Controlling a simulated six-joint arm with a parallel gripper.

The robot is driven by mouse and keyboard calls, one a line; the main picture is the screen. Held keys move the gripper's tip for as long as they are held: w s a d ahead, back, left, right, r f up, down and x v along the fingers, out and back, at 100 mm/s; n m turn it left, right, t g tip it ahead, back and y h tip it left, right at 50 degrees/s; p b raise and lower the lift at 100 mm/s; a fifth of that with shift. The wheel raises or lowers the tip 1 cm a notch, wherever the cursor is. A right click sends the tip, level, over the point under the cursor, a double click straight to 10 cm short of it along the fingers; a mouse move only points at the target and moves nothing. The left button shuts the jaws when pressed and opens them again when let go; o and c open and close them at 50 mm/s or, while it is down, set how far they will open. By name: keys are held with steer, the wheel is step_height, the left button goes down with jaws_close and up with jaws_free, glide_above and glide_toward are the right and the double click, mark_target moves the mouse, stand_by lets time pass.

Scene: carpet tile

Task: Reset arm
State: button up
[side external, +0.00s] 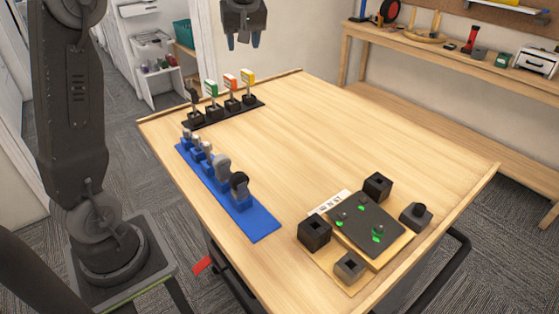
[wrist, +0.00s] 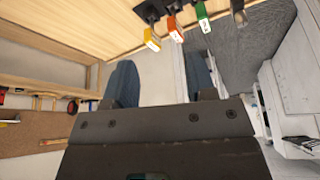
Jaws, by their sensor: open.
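My gripper (side external: 243,40) hangs at the top of the side external view, above and beyond the table's far edge. It is open, with its two bluish fingers apart and nothing between them. In the wrist view my gripper (wrist: 160,82) shows both fingers spread, with only floor and wall in the gap. The wooden table (side external: 310,130) stands below, and no object touches the gripper. My arm stands at the left of the side external view.
A black rack (side external: 225,113) holds upright tools with coloured tags. A blue rack (side external: 258,222) holds several grey and black pieces. A dark plate (side external: 365,226) with green parts sits among black blocks at the front. A shelf (side external: 450,50) stands behind.

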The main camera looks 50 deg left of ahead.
steer(key=s+d+m+t+h, duration=0.2)
steer(key=s+d+m, duration=0.5)
steer(key=s+d, duration=0.55)
steer(key=s+d+f+m+t+h, duration=0.2)
steer(key=s+d+f+m, duration=0.4)
steer(key=s+d+f, duration=0.2)
steer(key=shift+s+d+m, duration=0.4)
steer(key=shift+s+d, duration=0.35)
steer(key=shift+s, duration=0.5)
stand_by(0.8)
